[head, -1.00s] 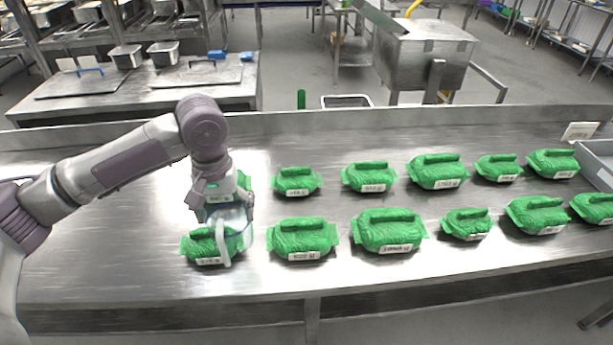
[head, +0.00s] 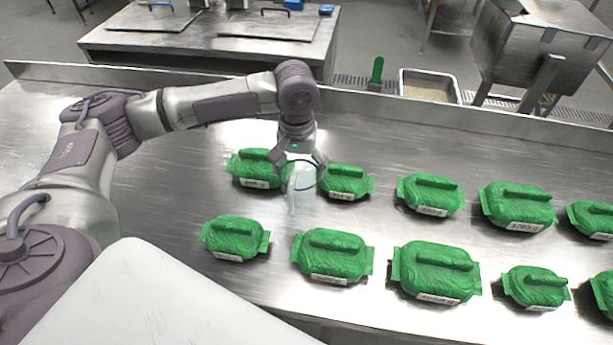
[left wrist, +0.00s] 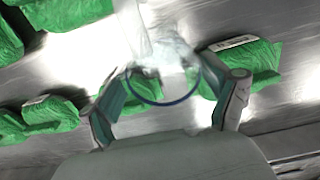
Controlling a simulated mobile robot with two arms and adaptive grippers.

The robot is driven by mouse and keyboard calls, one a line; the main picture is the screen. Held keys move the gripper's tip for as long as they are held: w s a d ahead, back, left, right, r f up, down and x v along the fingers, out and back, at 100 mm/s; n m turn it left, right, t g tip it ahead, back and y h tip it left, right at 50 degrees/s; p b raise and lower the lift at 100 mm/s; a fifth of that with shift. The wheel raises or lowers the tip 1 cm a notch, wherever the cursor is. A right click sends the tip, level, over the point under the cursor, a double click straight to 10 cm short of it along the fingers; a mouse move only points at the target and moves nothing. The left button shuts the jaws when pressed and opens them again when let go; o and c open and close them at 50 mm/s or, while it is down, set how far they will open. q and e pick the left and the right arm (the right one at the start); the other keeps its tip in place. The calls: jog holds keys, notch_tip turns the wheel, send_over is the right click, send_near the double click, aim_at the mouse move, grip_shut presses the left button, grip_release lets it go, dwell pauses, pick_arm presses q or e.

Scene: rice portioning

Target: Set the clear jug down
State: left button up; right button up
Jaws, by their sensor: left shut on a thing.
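My left gripper (head: 300,163) is shut on the clear jug (head: 301,190), a see-through vessel with a dark blue rim line. In the head view the jug hangs below the gripper, between two green packs of the back row and above a bare strip of steel. Whether its base touches the table cannot be told. In the left wrist view the jug (left wrist: 160,50) is between the two fingers, its dark ring (left wrist: 160,100) nearest the camera. My right gripper is not in view.
Green wrapped packs with white labels stand in two rows on the steel table (head: 150,215). One back-row pack (head: 346,182) is just right of the jug, another (head: 254,168) just left. A front pack (head: 235,238) is nearer. A bin (head: 428,88) stands beyond the table's back edge.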

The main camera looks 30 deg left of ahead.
pick_arm(q)
jog(key=f, duration=0.4)
jog(key=shift+w+p, duration=0.25)
jog(key=shift+p, duration=0.05)
jog(key=shift+f, duration=0.2)
jog(key=o, duration=0.9)
jog(key=shift+f, duration=0.1)
jog(key=shift+c, duration=0.2)
jog(key=shift+o, duration=0.6)
jog(key=shift+s, duration=0.1)
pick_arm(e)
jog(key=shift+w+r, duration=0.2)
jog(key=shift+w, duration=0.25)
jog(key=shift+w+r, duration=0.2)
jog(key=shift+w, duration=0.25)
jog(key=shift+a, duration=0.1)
